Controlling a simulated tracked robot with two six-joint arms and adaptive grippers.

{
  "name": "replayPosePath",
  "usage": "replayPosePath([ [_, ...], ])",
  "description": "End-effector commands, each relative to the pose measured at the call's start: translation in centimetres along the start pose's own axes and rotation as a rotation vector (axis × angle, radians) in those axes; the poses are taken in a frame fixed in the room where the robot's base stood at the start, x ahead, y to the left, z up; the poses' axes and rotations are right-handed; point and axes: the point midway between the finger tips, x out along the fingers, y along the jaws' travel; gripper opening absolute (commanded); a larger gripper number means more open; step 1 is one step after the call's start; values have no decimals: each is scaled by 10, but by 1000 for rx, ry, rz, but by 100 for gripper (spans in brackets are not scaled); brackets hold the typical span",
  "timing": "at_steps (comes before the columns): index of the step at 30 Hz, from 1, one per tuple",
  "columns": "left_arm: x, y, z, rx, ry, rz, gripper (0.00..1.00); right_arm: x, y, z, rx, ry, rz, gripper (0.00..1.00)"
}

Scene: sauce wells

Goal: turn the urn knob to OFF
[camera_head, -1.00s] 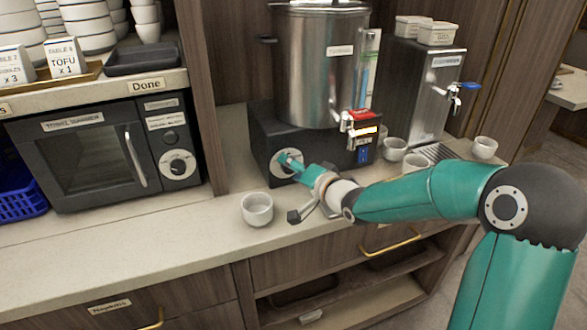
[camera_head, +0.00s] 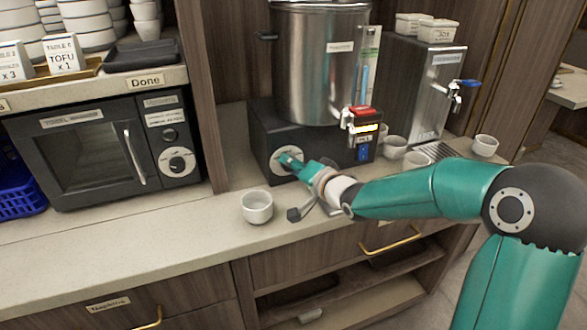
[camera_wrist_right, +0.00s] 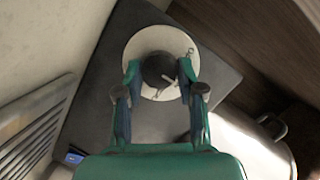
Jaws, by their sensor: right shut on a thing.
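The urn (camera_head: 322,70) is a steel cylinder on a black base (camera_head: 262,130) at the back of the counter. Its knob sits on a pale round dial (camera_head: 278,153) on the base's front face. In the right wrist view the black knob (camera_wrist_right: 160,68) stands in front of the dial (camera_wrist_right: 136,50). My right gripper (camera_head: 290,161) is at the dial and shut on the knob, one finger on each side in the right wrist view (camera_wrist_right: 160,76). The gripper partly hides the dial in the head view, and its markings are too small to read. My left gripper is not in view.
A white cup (camera_head: 257,208) stands on the counter just left of my right gripper. The urn's tap (camera_head: 348,119) and a blue switch (camera_head: 363,153) are to the right. Several more cups and a steel dispenser (camera_head: 428,90) stand further right. A dark oven (camera_head: 85,155) is at left.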

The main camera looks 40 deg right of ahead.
Motion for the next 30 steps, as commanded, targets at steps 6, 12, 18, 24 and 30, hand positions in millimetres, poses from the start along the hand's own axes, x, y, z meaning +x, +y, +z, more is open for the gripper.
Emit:
replayPosePath([
  [6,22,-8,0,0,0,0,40,1,3,4,-111,6,37,3],
  [12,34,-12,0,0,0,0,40,1,1,4,-258,10,86,3],
  [18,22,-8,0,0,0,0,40,0,-4,2,-422,14,143,3],
  [24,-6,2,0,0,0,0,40,-1,-8,2,-593,20,199,3],
  [30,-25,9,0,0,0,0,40,0,-6,4,-754,31,249,3],
])
